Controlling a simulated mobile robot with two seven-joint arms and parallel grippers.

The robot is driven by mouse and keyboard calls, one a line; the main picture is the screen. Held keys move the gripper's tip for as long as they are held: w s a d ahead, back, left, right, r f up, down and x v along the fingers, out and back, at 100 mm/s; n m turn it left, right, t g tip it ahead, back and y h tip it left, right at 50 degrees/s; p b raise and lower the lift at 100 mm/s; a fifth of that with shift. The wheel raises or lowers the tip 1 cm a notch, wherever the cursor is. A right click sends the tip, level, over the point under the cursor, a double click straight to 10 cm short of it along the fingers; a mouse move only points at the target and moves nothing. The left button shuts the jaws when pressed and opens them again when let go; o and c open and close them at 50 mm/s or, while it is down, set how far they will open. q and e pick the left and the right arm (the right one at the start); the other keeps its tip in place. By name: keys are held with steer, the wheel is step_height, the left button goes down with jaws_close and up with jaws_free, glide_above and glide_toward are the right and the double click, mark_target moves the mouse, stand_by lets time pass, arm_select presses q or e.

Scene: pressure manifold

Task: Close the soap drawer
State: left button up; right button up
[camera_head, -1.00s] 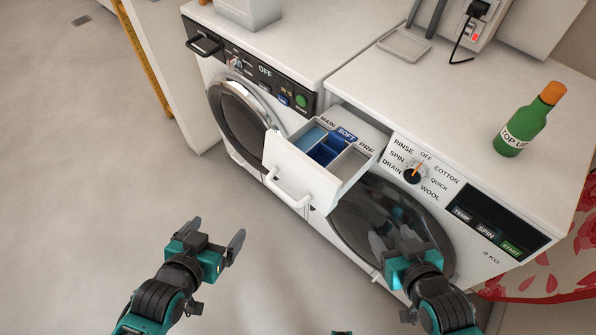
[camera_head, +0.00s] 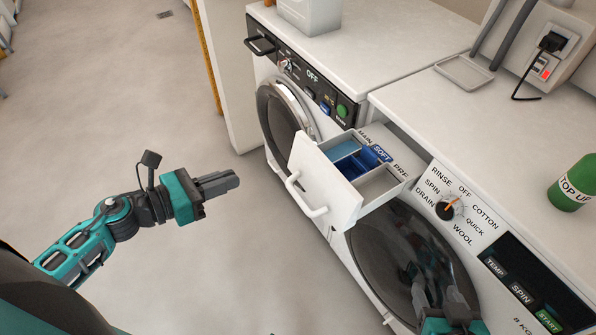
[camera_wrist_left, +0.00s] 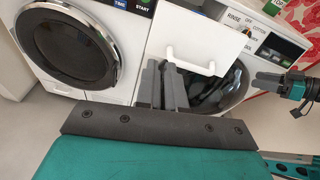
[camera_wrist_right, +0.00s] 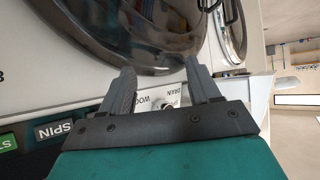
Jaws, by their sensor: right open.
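The soap drawer (camera_head: 312,172) is pulled out of the right-hand washing machine (camera_head: 480,215), showing blue and grey compartments and a white bar handle (camera_head: 303,198) on its front. The drawer front also shows in the left wrist view (camera_wrist_left: 190,28). My left gripper (camera_head: 238,181) is shut and empty, to the left of the drawer front and apart from it, fingers pointing right towards it. My right gripper (camera_head: 437,292) is open and empty in front of the round door, below and right of the drawer; the right wrist view shows its fingers apart (camera_wrist_right: 160,88).
A second washing machine (camera_head: 290,95) stands to the left. A green bottle (camera_head: 574,183) and a shallow tray (camera_head: 464,72) are on the right machine's top. The control dial (camera_head: 447,209) is right of the drawer. The floor at left is clear.

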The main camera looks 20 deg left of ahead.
arm_select(q)
steer(key=shift+f+m+g, duration=0.2)
steer(key=shift+m+g, duration=0.1)
steer(key=shift+m, duration=0.5)
jaws_close()
steer(key=p, duration=0.1)
glide_toward(297, 162)
steer(key=x, duration=0.6)
steer(key=shift+w, duration=0.1)
steer(key=shift+w+d+f, duration=0.2)
steer(key=shift+w, duration=0.05)
steer(key=shift+w+d, duration=0.1)
